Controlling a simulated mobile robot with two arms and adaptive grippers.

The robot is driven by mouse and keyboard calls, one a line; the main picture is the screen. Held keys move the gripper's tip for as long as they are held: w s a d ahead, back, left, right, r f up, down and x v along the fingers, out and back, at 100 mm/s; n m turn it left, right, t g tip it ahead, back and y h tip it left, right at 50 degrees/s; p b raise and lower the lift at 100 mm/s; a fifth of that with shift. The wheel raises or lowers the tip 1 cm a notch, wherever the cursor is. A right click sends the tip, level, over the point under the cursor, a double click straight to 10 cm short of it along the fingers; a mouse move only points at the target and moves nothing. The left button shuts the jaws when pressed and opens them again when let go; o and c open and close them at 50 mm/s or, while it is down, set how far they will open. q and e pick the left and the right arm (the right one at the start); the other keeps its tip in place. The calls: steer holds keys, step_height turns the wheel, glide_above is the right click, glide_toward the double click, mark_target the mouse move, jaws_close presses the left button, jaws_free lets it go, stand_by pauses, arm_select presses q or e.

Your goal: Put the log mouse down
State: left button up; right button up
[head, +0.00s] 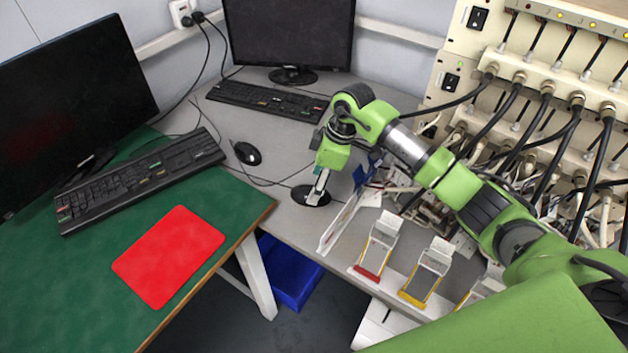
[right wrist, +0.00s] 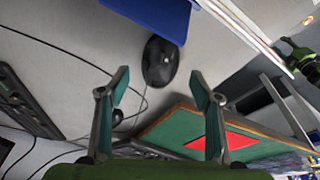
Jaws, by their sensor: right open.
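A black mouse (head: 302,197) lies on the grey desk, partly covered by my right gripper (head: 319,188). In the right wrist view this mouse (right wrist: 160,62) shows between and just beyond the tips of my right gripper (right wrist: 160,78), which is open with nothing held. The mouse rests on the desk with its cable running off. A second black mouse (head: 247,153) lies further left on the grey desk, near the keyboard. No label shows which is the log mouse. My left gripper is not in view.
A white upright panel (head: 340,225) and a blue piece (head: 365,172) stand close to the right gripper. Pouch cell holders (head: 378,245) and a cabled rack (head: 560,75) are to the right. A red mat (head: 168,257) lies on the green table (head: 60,290).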

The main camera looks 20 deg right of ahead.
mark_target(325, 193)
steer(key=p+v, duration=0.6)
steer(key=v, duration=0.2)
steer(key=shift+p, duration=0.4)
steer(key=shift+r, duration=0.15)
